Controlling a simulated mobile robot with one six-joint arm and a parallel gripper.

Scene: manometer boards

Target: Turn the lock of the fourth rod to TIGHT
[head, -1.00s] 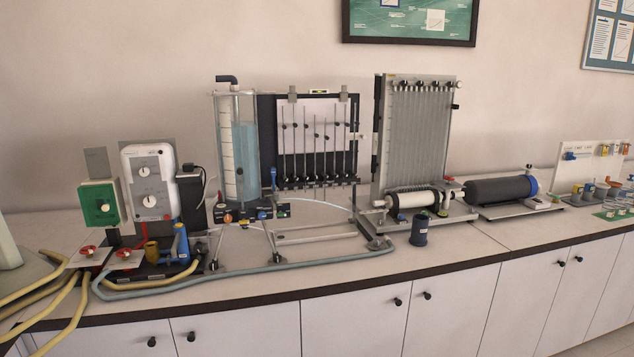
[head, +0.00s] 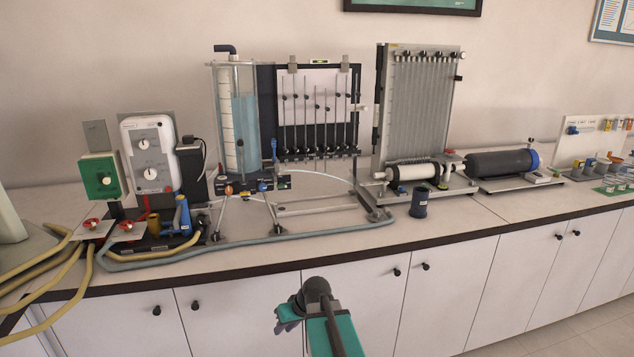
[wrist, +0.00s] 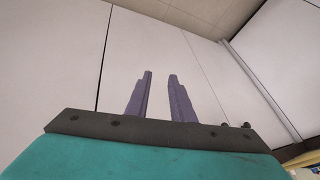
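The board with several thin vertical rods (head: 316,110) stands on the bench at the middle of the head view, left of the grey multi-tube panel. Small dark knobs sit along the rods and at their lower ends. They are too small to read any lock's setting or markings. My gripper (wrist: 159,75) shows in the wrist view with two purple fingers apart and nothing between them. In the head view, my teal arm end is low, in front of the white cabinet doors and below the bench edge, well away from the rods.
A clear cylinder with blue water (head: 243,125) stands left of the rod board. A dark blue canister (head: 419,203) stands near the bench front. A grey hose (head: 250,250) runs along the bench. The dark bench edge (head: 330,259) lies between my arm end and the apparatus.

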